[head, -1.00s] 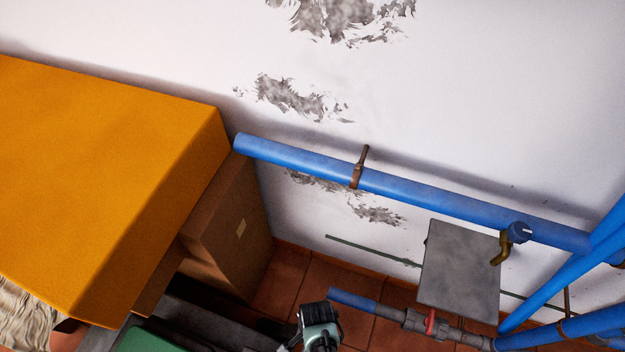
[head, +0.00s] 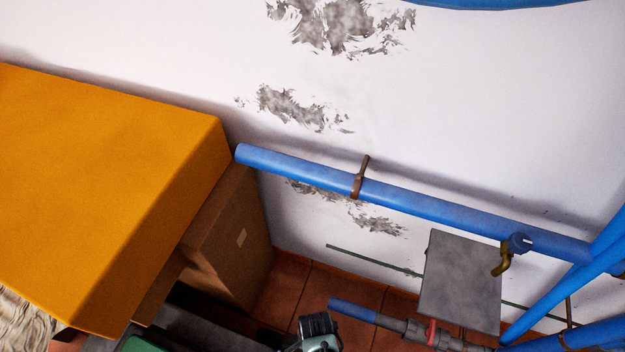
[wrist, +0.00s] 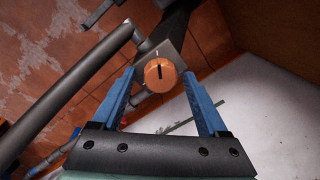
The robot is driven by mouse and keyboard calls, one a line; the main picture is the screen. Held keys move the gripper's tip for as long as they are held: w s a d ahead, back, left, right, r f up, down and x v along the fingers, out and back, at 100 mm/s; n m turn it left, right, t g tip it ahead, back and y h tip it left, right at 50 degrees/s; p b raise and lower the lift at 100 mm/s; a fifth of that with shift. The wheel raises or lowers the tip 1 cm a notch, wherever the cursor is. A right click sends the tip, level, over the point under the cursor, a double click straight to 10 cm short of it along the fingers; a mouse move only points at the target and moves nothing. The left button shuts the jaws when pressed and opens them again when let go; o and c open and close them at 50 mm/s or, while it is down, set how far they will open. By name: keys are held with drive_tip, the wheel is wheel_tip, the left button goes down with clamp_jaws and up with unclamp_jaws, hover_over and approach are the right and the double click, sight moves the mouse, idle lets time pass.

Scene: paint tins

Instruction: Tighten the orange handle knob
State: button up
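The orange handle knob (wrist: 160,75) shows in the wrist view as a round disc with a dark slot, on a grey square plate (wrist: 172,57). My gripper (wrist: 159,74) is open, with one blue finger to each side of the knob in the picture. A gap shows between the knob and each finger, and the gripper appears empty. I cannot tell how far the knob lies from the fingertips in depth. The knob does not show in the head view, where only part of my arm appears at the bottom edge.
In the wrist view a grey pipe (wrist: 65,97) runs close by on the left. In the head view a blue pipe (head: 420,204) runs along the wall, with a brass tap (head: 502,259). A grey panel (head: 460,280) and a large orange box (head: 110,190) flank the floor.

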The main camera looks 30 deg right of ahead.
drive_tip(key=shift+r, duration=0.1)
wheel_tip(320, 180, up, 13)
drive_tip(key=p, duration=0.4)
drive_tip(key=shift+s, duration=0.4)
